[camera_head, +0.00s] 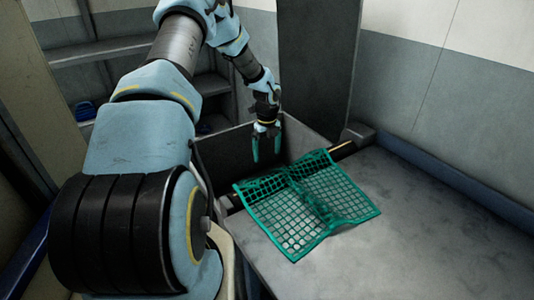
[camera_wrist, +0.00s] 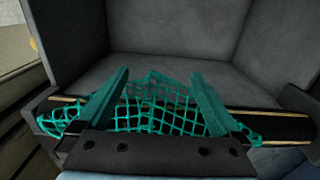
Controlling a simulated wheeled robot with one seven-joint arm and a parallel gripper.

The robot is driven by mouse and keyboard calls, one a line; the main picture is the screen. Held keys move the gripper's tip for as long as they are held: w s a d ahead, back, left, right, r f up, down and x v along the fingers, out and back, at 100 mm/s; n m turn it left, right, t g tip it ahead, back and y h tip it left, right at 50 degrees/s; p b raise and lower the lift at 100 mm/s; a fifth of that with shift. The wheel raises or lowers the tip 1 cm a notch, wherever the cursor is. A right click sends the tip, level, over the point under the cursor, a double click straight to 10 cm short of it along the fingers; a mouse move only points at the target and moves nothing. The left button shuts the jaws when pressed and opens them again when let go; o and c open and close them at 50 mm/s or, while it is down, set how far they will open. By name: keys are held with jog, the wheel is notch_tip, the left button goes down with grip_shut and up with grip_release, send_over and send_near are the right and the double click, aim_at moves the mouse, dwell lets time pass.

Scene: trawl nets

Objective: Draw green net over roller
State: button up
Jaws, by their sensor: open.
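The green net (camera_head: 312,205) lies on the grey table, and its far edge rests over the dark roller (camera_head: 343,151). In the wrist view, part of the net (camera_wrist: 155,105) shows behind and between my fingers, lying across the roller (camera_wrist: 285,126). My gripper (camera_head: 267,155) points down over the bin side of the roller, just beyond the net's far edge. Its two green fingers are apart in the wrist view (camera_wrist: 158,85), with no net visibly clamped. Whether the fingertips touch the net cannot be told.
A grey open bin (camera_head: 228,153) lies beyond the roller and looks empty. The bare table (camera_head: 430,230) is clear to the right of the net. A dark upright panel (camera_head: 318,65) stands behind the bin. Shelves (camera_head: 105,48) are at the back left.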

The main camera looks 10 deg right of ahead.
notch_tip(320, 180, up, 2)
jog(key=shift+r+p, duration=0.15)
jog(key=shift+p, duration=0.35)
notch_tip(320, 180, up, 10)
jog(key=b, duration=0.4)
jog(key=s+a+r+n, duration=0.2)
jog(key=s+a+n, duration=0.3)
jog(key=s+n, duration=0.3)
jog(key=s+a+r+n+t, duration=0.1)
jog(key=s+a+r+n, duration=0.2)
jog(key=s+a+n, duration=0.2)
jog(key=s+a+r+n, duration=0.3)
jog(key=s+a+n, duration=0.2)
jog(key=s+n, duration=0.7)
jog(key=shift+a+n+t, duration=0.3)
jog(key=shift+n, duration=2)
